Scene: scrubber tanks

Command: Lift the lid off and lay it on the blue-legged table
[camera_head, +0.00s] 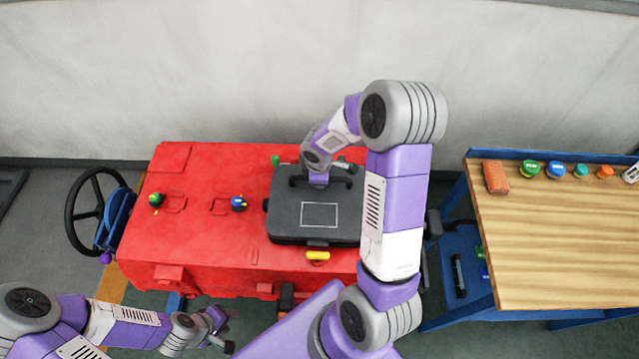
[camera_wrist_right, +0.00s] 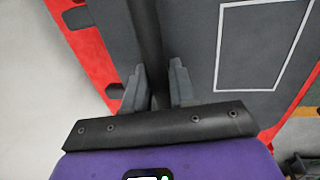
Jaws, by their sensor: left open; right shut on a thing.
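The dark grey lid (camera_head: 290,218) sits on the red scrubber tank (camera_head: 180,245), with a white rectangle outline on its top and a black bar handle at its far side. My right gripper (camera_head: 318,182) is shut on that handle; in the right wrist view its fingers (camera_wrist_right: 160,90) stand on either side of the black bar (camera_wrist_right: 147,40). I cannot tell whether the lid is clear of the tank. My left gripper (camera_head: 222,330) is open and empty at the lower left, in front of the tank. The blue-legged table (camera_head: 550,250) has a wooden top and stands at the right.
A red block (camera_head: 496,177) and several small coloured items line the table's back edge; its middle and front are bare. A yellow latch (camera_head: 318,256) is at the lid's near edge. A black handwheel (camera_head: 90,208) stands left of the tank. A wall is behind.

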